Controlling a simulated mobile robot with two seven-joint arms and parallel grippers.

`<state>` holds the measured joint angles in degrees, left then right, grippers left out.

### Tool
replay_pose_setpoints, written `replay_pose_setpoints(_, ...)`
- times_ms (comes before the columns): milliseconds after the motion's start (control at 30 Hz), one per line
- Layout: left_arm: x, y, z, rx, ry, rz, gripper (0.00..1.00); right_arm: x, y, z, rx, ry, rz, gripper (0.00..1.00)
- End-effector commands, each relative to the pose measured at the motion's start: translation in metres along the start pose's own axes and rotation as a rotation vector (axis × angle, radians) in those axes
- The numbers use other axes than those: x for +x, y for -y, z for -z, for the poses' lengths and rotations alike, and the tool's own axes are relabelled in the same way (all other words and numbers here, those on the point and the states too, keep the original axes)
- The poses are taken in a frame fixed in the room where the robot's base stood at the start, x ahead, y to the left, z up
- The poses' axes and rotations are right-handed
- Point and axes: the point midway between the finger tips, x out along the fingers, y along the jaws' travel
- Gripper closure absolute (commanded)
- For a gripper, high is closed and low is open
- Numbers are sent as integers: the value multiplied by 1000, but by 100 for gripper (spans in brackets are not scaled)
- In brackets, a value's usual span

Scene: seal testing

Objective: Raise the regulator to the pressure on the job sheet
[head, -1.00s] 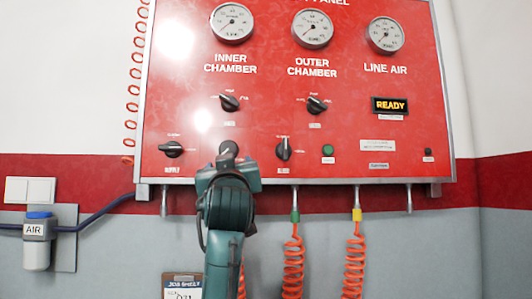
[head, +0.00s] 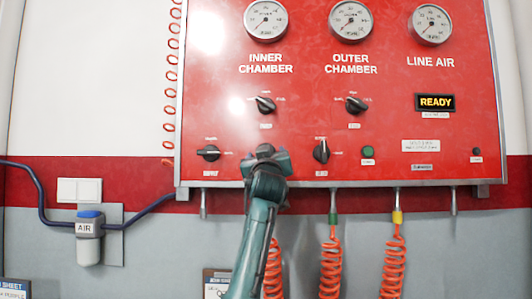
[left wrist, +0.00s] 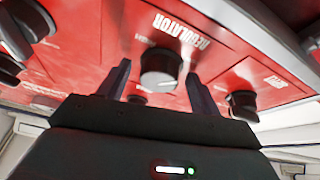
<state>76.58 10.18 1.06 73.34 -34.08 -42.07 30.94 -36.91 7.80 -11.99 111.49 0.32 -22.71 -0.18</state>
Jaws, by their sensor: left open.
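The regulator knob (left wrist: 160,68) is dark with a pale front face, under the REGULATOR label in the left wrist view. My left gripper (left wrist: 158,80) is open, with one finger on each side of the knob; I cannot tell whether they touch it. In the head view my left gripper (head: 266,158) is at the panel's lower row and hides most of the knob. The LINE AIR gauge (head: 431,23) is at upper right; its reading is too small to tell. A sheet on a dark board (head: 216,284) is cut off at the bottom and unreadable. My right gripper is not in view.
The red panel (head: 400,125) carries a supply knob (head: 208,153) left of my gripper and another knob (head: 321,151) to its right. A READY display (head: 436,102) is lit. Orange coiled hoses (head: 331,265) hang below. An AIR filter unit (head: 88,240) is on the wall.

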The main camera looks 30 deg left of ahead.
Motion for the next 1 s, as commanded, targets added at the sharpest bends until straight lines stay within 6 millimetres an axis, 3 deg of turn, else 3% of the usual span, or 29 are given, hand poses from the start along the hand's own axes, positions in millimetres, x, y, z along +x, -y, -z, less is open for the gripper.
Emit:
replay_pose_setpoints(233,0,0,0,1,0,0,37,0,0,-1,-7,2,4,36)
replay_pose_setpoints(700,0,-1,0,1,0,-1,76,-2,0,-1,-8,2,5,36)
replay_pose_setpoints(1000,0,0,0,34,0,-15,76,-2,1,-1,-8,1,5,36)
